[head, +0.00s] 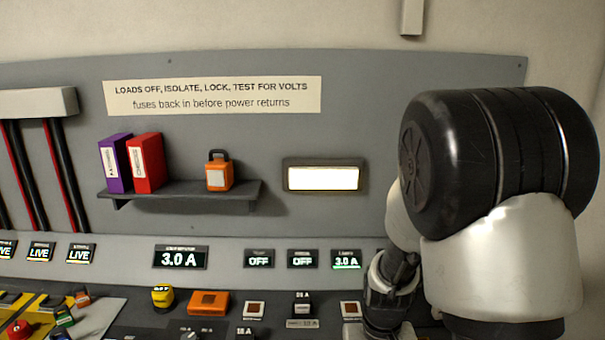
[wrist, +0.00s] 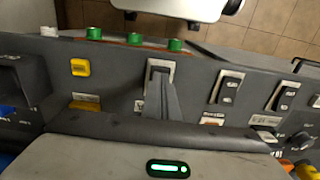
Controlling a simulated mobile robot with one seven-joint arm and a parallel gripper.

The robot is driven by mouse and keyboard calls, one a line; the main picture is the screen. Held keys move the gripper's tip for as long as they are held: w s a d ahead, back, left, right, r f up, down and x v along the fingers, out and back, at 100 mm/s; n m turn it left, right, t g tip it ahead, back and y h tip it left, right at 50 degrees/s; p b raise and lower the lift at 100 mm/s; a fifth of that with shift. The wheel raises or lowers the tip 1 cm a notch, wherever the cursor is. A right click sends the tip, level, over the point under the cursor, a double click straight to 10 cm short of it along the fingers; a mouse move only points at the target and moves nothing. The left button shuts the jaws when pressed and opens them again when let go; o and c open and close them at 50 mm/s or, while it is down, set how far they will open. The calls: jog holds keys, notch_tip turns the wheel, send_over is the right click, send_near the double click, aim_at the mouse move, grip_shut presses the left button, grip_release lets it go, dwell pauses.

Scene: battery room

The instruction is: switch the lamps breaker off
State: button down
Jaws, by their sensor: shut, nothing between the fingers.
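The lamps display (head: 346,259) reads 3.0 A in green at the right of the head view. In the wrist view my gripper (wrist: 160,88) is shut and empty, its tips at a dark rocker switch in a pale frame (wrist: 160,68). The fingers cover part of this switch, and I cannot tell whether they touch it. Two similar rockers (wrist: 230,87) (wrist: 283,96) stand to its right. Their labels are too small to read, so I cannot tell which is the lamps breaker. In the head view my arm hides the right of the console and the fingertips do not show.
Two other displays (head: 259,259) (head: 303,259) read OFF, and a larger one (head: 180,257) reads 3.0 A. A yellow knob (head: 162,296) and an orange block (head: 208,303) sit on the console. A shelf (head: 180,194) holds two binders and an orange padlock (head: 219,174).

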jog(key=shift+f+b, duration=0.65)
jog(key=shift+f, duration=0.15)
dwell(0.4)
jog(key=shift+r, duration=0.1)
notch_tip(320, 180, up, 7)
jog(key=p, duration=0.5)
jog(key=shift+p, duration=0.3)
jog(key=s+r+t+p, duration=0.1)
jog(key=s+r, duration=0.3)
jog(key=r, duration=0.5)
jog(key=s+r+t+p, duration=0.1)
jog(key=s+r, duration=0.3)
jog(key=r, duration=0.5)
jog(key=s+r+t+p, duration=0.1)
jog(key=s+r+t, duration=0.2)
jog(key=r, duration=0.6)
jog(key=shift+s+t, duration=0.3)
jog(key=shift+s, duration=0.2)
